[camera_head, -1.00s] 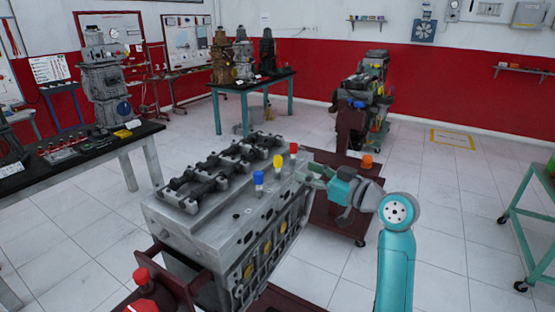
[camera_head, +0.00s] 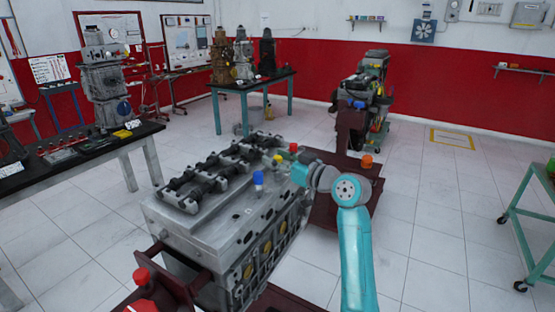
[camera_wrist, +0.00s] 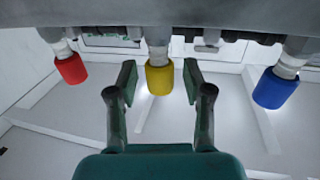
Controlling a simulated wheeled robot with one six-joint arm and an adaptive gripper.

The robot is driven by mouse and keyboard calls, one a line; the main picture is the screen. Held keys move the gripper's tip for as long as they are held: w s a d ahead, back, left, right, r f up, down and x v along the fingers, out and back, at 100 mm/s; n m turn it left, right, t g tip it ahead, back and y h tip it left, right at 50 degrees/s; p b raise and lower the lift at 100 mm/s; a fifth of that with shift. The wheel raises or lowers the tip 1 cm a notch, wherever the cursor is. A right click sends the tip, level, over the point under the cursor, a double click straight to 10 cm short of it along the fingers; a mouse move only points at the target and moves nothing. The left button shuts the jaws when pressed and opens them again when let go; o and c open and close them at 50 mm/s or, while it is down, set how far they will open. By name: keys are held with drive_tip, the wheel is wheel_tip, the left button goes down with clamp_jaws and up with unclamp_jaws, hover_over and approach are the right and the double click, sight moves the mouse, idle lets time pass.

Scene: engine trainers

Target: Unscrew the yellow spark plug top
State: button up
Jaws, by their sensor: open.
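The yellow spark plug top (camera_head: 278,159) stands upright on the grey engine block (camera_head: 200,225), between a blue top (camera_head: 258,177) and a red top (camera_head: 293,147). My gripper (camera_head: 285,164) is beside it at the engine's right side. In the wrist view the picture is inverted, and the yellow top (camera_wrist: 160,80) hangs from a pale plug body. There my gripper (camera_wrist: 159,84) is open, with one finger on each side of the yellow top. Gaps show between the fingers and the top. The head view partly hides the fingertips.
In the wrist view the red top (camera_wrist: 71,68) is at left and the blue top (camera_wrist: 274,88) at right, both clear of the fingers. Black camshaft parts (camera_head: 220,165) lie along the engine's top.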

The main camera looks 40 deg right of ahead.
clamp_jaws()
drive_tip(key=shift+n+y, duration=0.3)
drive_tip(key=shift+y, duration=0.1)
drive_tip(key=n+g+y, duration=0.1)
drive_tip(key=n+y, duration=0.1)
drive_tip(key=y, duration=0.2)
drive_tip(key=shift+d+n, duration=0.1)
drive_tip(key=shift+n, duration=0.2)
drive_tip(key=shift+n+g+y, duration=2.1)
drive_tip(key=shift+n+y, duration=0.1)
drive_tip(key=shift+y, duration=0.6)
drive_tip(key=shift+g, duration=0.3)
unclamp_jaws()
